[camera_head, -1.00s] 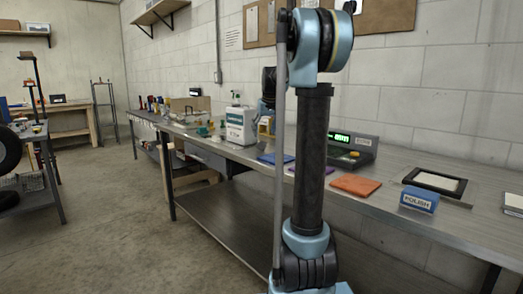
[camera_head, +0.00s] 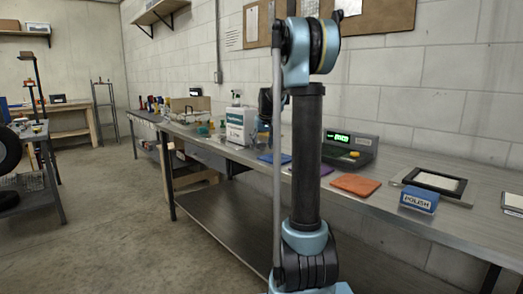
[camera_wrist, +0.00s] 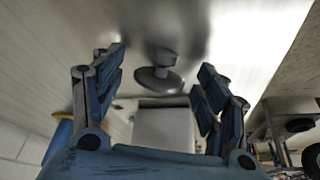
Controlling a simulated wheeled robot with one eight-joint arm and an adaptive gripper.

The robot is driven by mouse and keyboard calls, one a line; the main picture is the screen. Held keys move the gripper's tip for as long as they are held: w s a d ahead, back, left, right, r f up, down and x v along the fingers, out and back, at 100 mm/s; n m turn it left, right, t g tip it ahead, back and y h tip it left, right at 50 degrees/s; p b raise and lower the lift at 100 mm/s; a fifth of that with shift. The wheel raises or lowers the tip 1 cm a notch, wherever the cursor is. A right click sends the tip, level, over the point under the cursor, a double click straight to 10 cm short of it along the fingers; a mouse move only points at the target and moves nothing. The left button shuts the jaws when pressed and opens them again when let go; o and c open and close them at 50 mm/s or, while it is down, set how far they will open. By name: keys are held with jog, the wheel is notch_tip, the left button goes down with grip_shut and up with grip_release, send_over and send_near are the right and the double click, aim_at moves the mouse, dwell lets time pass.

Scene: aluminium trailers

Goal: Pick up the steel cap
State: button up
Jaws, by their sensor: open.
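The steel cap (camera_wrist: 157,78) shows in the wrist view as a grey round disc with a short knob. It rests on the shiny metal bench top (camera_wrist: 225,30). My gripper (camera_wrist: 163,62) is open, with one blue finger to the left of the cap and one to the right. In the picture the cap lies between the fingertips, and no finger visibly touches it. How far it is from the fingers in depth I cannot tell.
A white box-shaped container (camera_head: 241,126) stands on the long bench. A scale with a green display (camera_head: 346,149), an orange cloth (camera_head: 356,184), a blue POLISH block (camera_head: 419,200) and a black frame (camera_head: 435,182) lie to the right. The floor at left (camera_head: 110,220) is clear.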

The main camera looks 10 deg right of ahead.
jog(key=shift+c, duration=0.2)
jog(key=shift+d, duration=0.1)
jog(key=c, duration=0.9)
jog(key=shift+c, duration=0.2)
